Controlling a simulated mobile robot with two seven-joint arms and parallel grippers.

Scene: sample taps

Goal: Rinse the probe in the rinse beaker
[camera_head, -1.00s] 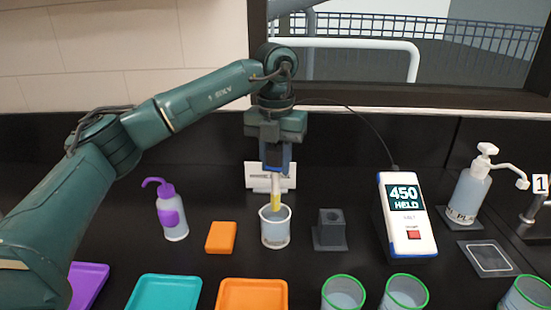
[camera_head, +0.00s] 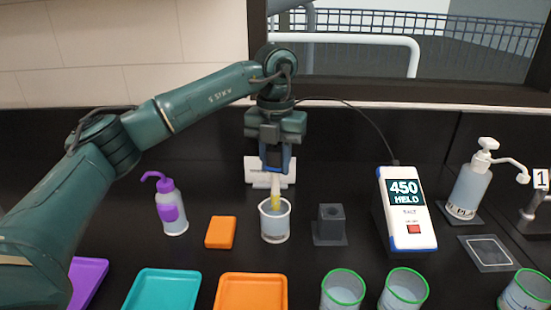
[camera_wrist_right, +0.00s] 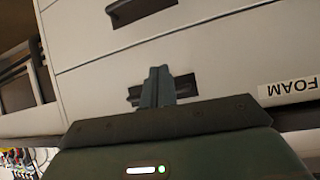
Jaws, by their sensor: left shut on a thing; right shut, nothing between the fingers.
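The probe (camera_head: 275,199) is a pale stick with a yellow lower part. My left gripper (camera_head: 274,172) is shut on its upper part and holds it nearly upright, slightly tilted. The probe's lower end is at the mouth of the rinse beaker (camera_head: 274,227), a clear cup with liquid; the tip is hidden by the rim or inside it. A cable runs from behind the gripper to the meter (camera_head: 407,211), which reads 450 HELD. My right gripper (camera_wrist_right: 158,88) shows in the right wrist view, shut and empty in front of pale drawers.
A purple-capped wash bottle (camera_head: 171,208) and an orange block (camera_head: 220,232) stand left of the beaker. A dark holder (camera_head: 330,225) stands close on its right. Green-rimmed cups (camera_head: 404,288) and trays (camera_head: 164,291) line the front. A pump bottle (camera_head: 471,185) stands at right.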

